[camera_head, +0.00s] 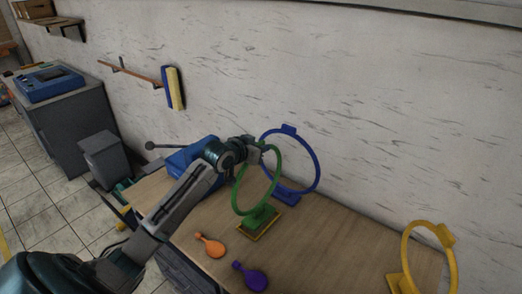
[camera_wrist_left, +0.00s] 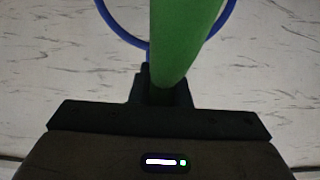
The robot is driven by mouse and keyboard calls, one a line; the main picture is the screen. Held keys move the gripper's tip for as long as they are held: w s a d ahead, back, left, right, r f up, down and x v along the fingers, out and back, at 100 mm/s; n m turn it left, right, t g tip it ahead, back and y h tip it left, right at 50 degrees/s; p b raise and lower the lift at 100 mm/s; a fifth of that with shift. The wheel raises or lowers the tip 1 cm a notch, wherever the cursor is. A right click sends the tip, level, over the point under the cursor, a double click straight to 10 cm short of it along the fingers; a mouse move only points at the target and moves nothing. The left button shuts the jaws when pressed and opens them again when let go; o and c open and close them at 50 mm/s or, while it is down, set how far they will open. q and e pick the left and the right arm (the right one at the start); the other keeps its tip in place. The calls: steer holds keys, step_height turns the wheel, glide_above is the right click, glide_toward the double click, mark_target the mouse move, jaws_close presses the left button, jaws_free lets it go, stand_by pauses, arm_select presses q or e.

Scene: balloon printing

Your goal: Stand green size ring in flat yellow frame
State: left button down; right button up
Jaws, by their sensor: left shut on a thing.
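The green size ring (camera_head: 238,196) is upright over the flat yellow frame (camera_head: 249,236) on the wooden table. Its green foot is at the frame, inside its outline as seen from the head; whether it rests on the tabletop I cannot tell. My left gripper (camera_head: 259,146) is shut on the top of the green ring, which also shows close up in the left wrist view (camera_wrist_left: 182,40). The fingertips in the left wrist view (camera_wrist_left: 163,85) are partly hidden by the ring. My right gripper is not in view.
A blue ring (camera_head: 318,170) stands just behind the green one, near the wall. A yellow ring (camera_head: 454,268) stands at the right. An orange balloon (camera_head: 211,246) and a purple balloon (camera_head: 252,279) lie in front. A blue box (camera_head: 180,160) is left. The table between frame and yellow ring is clear.

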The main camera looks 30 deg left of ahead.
arm_select(q)
steer(key=shift+w+a, duration=0.1)
steer(key=shift+w, duration=0.3)
steer(key=shift+w+f, duration=0.1)
steer(key=shift+f, duration=0.05)
step_height(320, 180, down, 3)
steer(key=shift+f+p, duration=0.15)
steer(key=shift+p, duration=0.85)
steer(key=shift+f, duration=0.1)
steer(key=c, duration=1.4)
jaws_free()
steer(key=shift+o, duration=0.2)
